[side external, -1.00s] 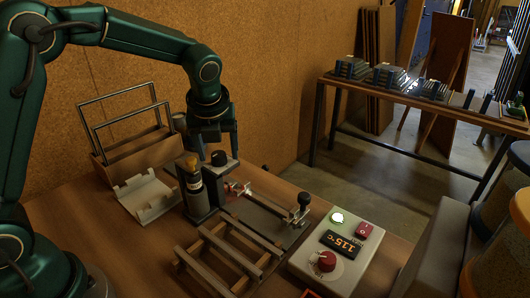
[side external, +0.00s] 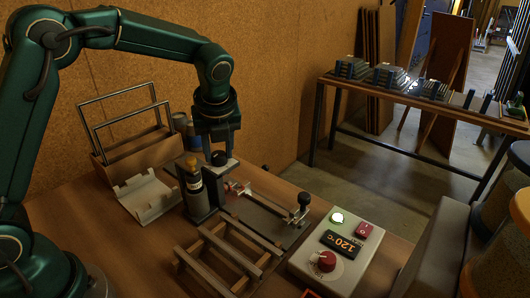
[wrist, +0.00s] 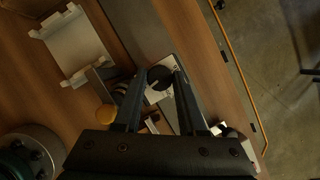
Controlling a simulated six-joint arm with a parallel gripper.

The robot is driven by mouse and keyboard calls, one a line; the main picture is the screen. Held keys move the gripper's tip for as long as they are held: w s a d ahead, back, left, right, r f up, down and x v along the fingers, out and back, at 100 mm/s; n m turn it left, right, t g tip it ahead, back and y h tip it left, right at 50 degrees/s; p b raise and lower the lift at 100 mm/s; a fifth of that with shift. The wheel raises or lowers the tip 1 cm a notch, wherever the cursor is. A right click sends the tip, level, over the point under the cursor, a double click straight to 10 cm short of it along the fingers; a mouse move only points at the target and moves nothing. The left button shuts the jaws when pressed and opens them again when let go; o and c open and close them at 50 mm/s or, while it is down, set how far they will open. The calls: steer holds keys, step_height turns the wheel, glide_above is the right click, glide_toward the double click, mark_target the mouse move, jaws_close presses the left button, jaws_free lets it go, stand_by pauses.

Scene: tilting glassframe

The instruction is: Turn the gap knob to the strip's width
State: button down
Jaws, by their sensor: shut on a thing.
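The gap knob is a round black knob (wrist: 159,79) with a pale pointer mark, on top of a light plate with printed marks in the wrist view. In the side view the knob (side external: 219,158) sits on the dark block at the back of the bench fixture. My gripper (side external: 218,146) points straight down over it. In the wrist view my gripper's fingers (wrist: 160,84) stand on both sides of the knob, shut on it. I cannot read the scale marks. I cannot make out a strip.
A bottle with a yellow cap (side external: 192,175) stands close left of the knob. A wooden rack (side external: 225,258) is in front. A frame holder (side external: 130,150) stands behind left.

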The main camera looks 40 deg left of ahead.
steer(key=n+g, duration=0.1)
steer(key=n, duration=0.2)
steer(key=n+g, duration=0.1)
steer(key=n, duration=0.2)
steer(key=shift+w+d+y, duration=0.1)
steer(key=shift+w+y, duration=0.1)
steer(key=shift+y, duration=0.1)
steer(key=n+g, duration=0.2)
steer(key=n, duration=0.3)
steer(key=shift+n+g, duration=0.3)
steer(key=shift+n, duration=0.1)
steer(key=shift+c, duration=2.4)
jaws_free()
